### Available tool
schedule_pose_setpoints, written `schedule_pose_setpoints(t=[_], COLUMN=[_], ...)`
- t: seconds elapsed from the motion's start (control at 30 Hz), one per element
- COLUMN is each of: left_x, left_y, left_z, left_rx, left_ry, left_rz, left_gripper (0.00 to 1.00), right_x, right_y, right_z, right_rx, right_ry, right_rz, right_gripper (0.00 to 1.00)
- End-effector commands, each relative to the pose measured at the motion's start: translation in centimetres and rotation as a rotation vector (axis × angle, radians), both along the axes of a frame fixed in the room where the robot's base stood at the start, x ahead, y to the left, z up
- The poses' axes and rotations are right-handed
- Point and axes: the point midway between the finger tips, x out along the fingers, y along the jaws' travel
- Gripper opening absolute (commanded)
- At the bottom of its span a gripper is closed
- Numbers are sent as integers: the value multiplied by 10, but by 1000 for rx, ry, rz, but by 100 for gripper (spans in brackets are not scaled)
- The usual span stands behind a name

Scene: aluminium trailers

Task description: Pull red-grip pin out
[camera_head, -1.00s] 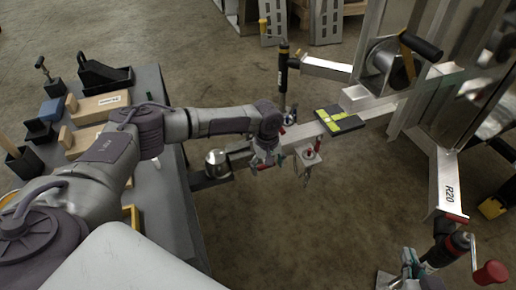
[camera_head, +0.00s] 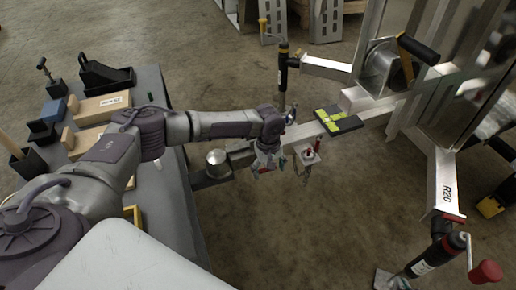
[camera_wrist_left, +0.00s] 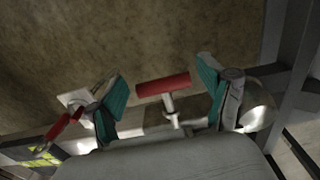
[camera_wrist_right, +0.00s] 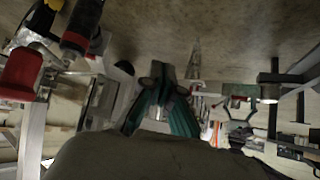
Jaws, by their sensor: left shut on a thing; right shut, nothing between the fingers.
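The red-grip pin (camera_wrist_left: 163,85) shows in the left wrist view as a red crossbar on a pale metal shank, at the trailer's drawbar. My left gripper (camera_wrist_left: 162,95) has its teal fingers on both sides of the red grip. In the head view my left gripper (camera_head: 268,162) is over the drawbar (camera_head: 305,132), beside the ball coupling (camera_head: 217,160), and hides the pin there. My right gripper (camera_wrist_right: 165,85) is shut and empty in the right wrist view, with its teal fingertips together. I cannot make it out in the head view.
A grey bench (camera_head: 172,205) with wooden blocks stands at left. A second red handle (camera_head: 309,151) is on the drawbar right of my left gripper. A jack with a red crank knob (camera_head: 485,272) stands at lower right. Bare floor (camera_head: 325,225) lies between.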

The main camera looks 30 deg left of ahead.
Motion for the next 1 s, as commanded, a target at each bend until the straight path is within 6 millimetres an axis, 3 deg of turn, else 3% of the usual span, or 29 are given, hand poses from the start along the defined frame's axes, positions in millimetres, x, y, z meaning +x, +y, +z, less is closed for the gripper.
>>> schedule_pose_setpoints(t=[1.0], left_x=[-15], left_y=[-18], left_z=[-2], left_rx=[-7], left_ry=[11], left_rz=[-9], left_gripper=[13], right_x=[-54], right_y=[-18], right_z=[-20], right_rx=[-63], right_ry=[295], right_rz=[-24], right_gripper=[0])
